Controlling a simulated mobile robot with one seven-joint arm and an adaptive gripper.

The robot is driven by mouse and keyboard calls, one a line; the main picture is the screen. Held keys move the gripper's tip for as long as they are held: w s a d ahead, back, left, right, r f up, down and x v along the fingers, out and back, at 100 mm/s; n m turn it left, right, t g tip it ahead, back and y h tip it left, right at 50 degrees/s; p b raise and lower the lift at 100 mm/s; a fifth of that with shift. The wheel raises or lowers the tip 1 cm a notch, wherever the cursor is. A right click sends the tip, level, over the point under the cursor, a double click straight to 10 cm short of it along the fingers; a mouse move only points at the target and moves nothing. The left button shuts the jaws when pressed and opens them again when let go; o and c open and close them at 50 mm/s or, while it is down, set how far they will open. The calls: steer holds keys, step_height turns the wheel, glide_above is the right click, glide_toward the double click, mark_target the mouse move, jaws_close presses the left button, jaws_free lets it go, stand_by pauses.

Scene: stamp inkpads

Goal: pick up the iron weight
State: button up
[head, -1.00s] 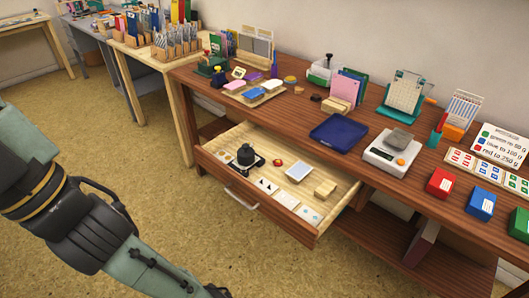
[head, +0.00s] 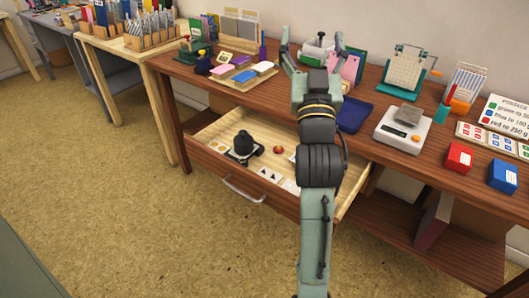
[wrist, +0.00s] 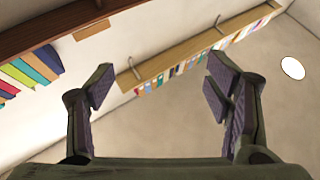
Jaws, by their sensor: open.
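The iron weight seems to be the dark, round, knobbed piece (head: 242,145) in the left part of the open drawer (head: 222,168) in the head view. It sits upright on or beside a small dark item, and I cannot tell which. My gripper (head: 311,45) is raised over the desk, beyond the drawer and to the right of the dark piece. In the wrist view my gripper (wrist: 160,88) is open and empty, its fingers wide apart and aimed at the wall and ceiling. The dark piece is not in the wrist view. My arm hides the drawer's right part.
On the desk stand a blue tray (head: 354,114), a scale (head: 401,132) with a grey block (head: 411,116), and red (head: 458,158) and blue (head: 502,176) boxes. A small orange-brown item (head: 278,149) lies in the drawer. Floor in front is clear.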

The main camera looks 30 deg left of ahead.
steer(key=w+d+f+m+h+b, duration=0.2)
steer(key=w+d+f+m+h, duration=0.15)
steer(key=w+d, duration=0.35)
steer(key=s+a+r+n+g+y, duration=0.1)
steer(key=s+a+r+n+y, duration=0.3)
steer(key=a+r+n+y, duration=0.15)
steer(key=s+a+f+n+g+y, duration=0.2)
steer(key=s+a+n+g+y, duration=0.4)
steer(key=a, duration=0.4)
steer(key=g+h, duration=0.5)
steer(key=g, duration=0.5)
glide_toward(245, 139)
steer(key=shift+s+a+r+b, duration=0.15)
steer(key=shift+s+b, duration=0.2)
steer(key=shift+s, duration=0.1)
steer(key=shift+w+a+f, duration=0.1)
steer(key=shift+a+f, duration=0.1)
steer(key=shift+f, duration=0.05)
steer(key=x, duration=0.4)
steer(key=shift+w+a+f, duration=0.1)
steer(key=shift+w+a, duration=0.05)
steer(key=shift+a, duration=0.15)
steer(key=shift+w+p+x, duration=0.15)
steer(key=shift+x, duration=1.2)
steer(key=shift+w+p+x, duration=0.1)
steer(key=shift+p+x, duration=0.05)
steer(key=shift+x, duration=1.25)
steer(key=shift+d, duration=0.1)
